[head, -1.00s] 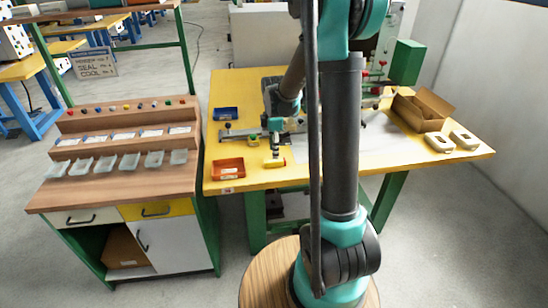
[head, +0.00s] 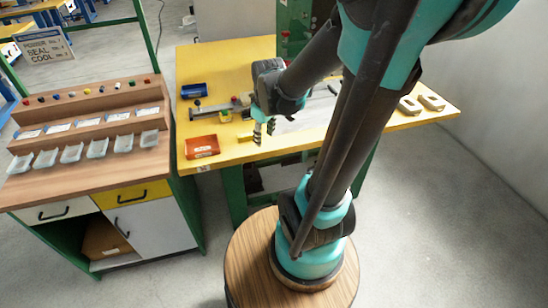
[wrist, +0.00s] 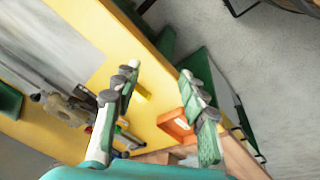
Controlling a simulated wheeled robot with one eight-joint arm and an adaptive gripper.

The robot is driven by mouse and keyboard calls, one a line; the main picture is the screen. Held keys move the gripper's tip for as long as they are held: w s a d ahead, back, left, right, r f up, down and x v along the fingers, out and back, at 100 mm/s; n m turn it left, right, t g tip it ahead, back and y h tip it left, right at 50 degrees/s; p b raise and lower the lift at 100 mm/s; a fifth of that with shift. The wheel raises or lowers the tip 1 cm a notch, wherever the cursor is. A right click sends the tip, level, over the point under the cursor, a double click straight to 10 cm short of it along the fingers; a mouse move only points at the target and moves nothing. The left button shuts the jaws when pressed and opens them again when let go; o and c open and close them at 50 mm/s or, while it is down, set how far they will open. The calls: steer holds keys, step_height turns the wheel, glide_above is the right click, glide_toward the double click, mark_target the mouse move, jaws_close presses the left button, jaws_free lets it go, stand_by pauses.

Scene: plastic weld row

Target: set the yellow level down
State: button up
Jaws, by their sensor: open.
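The yellow level (head: 245,137) is a small bar lying on the yellow table (head: 222,62), near its front edge and right of the orange bin (head: 202,146). My gripper (head: 264,133) is just right of the level in the head view, open and empty. In the wrist view, the fingers of my gripper (wrist: 160,110) are spread wide. The level (wrist: 141,93) shows there beyond the left finger, on the tabletop and apart from the fingers. Part of it is hidden behind that finger.
A blue bin (head: 194,90) sits at the table's left. A rail-like fixture (head: 212,109) lies behind the level. Two pale devices (head: 432,102) lie at the right end. A wooden bench (head: 90,165) with several clear trays stands left. The table's front edge is close to my gripper.

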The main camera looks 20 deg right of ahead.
steer(key=s+d+f+m+t, duration=0.1)
steer(key=s+f+m, duration=0.3)
steer(key=s+m, duration=0.3)
steer(key=shift+s+t, duration=0.3)
steer(key=shift+s, duration=0.6)
steer(key=shift+d, duration=0.1)
